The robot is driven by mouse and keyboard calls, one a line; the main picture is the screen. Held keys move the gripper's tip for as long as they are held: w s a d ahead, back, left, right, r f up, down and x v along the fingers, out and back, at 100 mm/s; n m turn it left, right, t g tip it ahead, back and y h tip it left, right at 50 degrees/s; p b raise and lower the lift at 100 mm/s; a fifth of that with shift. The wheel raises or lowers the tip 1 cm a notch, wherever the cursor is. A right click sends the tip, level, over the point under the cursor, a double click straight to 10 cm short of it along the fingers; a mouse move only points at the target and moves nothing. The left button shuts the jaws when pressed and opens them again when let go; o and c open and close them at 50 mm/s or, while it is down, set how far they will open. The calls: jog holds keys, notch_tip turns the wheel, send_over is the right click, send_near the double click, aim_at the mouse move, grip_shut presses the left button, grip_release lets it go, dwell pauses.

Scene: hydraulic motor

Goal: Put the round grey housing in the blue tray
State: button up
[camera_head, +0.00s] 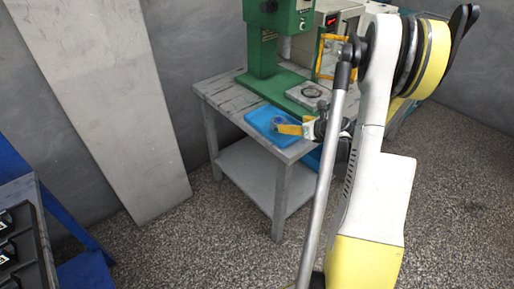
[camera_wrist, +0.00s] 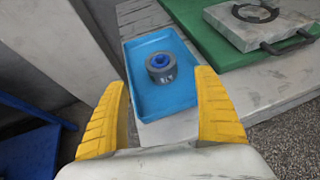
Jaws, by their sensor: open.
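The round grey housing (camera_wrist: 161,67) sits upright in the blue tray (camera_wrist: 149,104), with a blue ring in its centre. It stands a little above the middle of the tray in the wrist view. The tray also shows in the head view (camera_head: 262,115) near the front corner of the grey table, and the housing (camera_head: 278,122) is partly hidden there by my gripper. My gripper (camera_wrist: 168,83) is open and empty. Its yellow fingers are spread at the near side of the tray, apart from the housing.
A green press (camera_head: 263,45) stands on the table (camera_head: 213,88) behind the tray. Its green base and a grey plate with a black handle (camera_wrist: 266,20) lie right of the tray. A box-shaped machine (camera_head: 336,45) stands at the back. The floor left of the table is clear.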

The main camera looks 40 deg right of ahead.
jog(key=w+a+r+m+t+h, duration=0.2)
jog(key=a+r+m, duration=0.25)
jog(key=r, duration=0.45)
jog(key=w+a+r+m+t+h, duration=0.1)
jog(key=a+r+m, duration=0.3)
jog(key=r, duration=0.5)
jog(key=w+a+r+m+t+h, duration=0.25)
jog(key=r+m, duration=0.35)
jog(key=r, duration=0.3)
jog(key=s+a+f+m+g+y, duration=0.2)
jog(key=s+a+f+m+g, duration=0.1)
jog(key=s+a+m, duration=0.3)
jog(key=s+a+f+m+g+y, duration=0.2)
jog(key=s+a+f+m+g, duration=0.2)
jog(key=s+a, duration=0.6)
jog(key=s+a+f+m+g+y, duration=0.3)
jog(key=s+a+f+m, duration=0.3)
jog(key=s+a+m, duration=0.2)
jog(key=a+m+g, duration=0.1)
jog(key=a+m, duration=0.1)
jog(key=a, duration=0.2)
jog(key=shift+s+a+f, duration=0.2)
jog(key=shift+a+f, duration=0.1)
jog(key=shift+f, duration=0.05)
jog(key=shift+d, duration=0.15)
